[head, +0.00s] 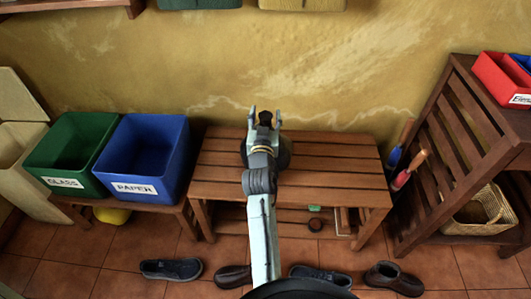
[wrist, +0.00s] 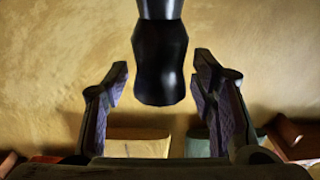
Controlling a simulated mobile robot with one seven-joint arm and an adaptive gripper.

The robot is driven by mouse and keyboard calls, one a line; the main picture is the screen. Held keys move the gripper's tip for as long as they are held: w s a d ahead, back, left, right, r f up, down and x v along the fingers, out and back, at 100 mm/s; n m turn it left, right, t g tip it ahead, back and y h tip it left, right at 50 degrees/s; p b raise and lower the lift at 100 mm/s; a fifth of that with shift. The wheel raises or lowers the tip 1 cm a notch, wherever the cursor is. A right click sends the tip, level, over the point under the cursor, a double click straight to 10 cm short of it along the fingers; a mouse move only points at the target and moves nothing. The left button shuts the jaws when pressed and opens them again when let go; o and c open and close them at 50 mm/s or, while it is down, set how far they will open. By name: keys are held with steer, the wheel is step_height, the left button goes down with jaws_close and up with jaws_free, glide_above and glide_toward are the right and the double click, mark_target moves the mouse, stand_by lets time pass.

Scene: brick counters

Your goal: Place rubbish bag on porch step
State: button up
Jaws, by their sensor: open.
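A dark, rounded rubbish bag (head: 286,152) shows on the slatted wooden bench (head: 340,175), mostly hidden behind my wrist. My gripper (head: 264,113) is above the bench with its fingers apart, pointing towards the wall. In the wrist view, a black shape, which looks like the bag's gathered neck and top (wrist: 160,65), stands between the two open fingers. A gap shows on both sides, and the fingers do not appear to touch it. The bag's base is hidden. I cannot make out a separate porch step.
A green GLASS bin (head: 72,150) and a blue PAPER bin (head: 145,160) stand left of the bench. A slatted rack (head: 440,150) with a red bin (head: 500,80) and a wicker basket (head: 482,212) is at right. Shoes (head: 170,269) line the tiled floor. The bench's right end is clear.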

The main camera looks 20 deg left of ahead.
steer(key=shift+c, duration=0.6)
jaws_close()
stand_by(0.3)
steer(key=shift+r, duration=0.15)
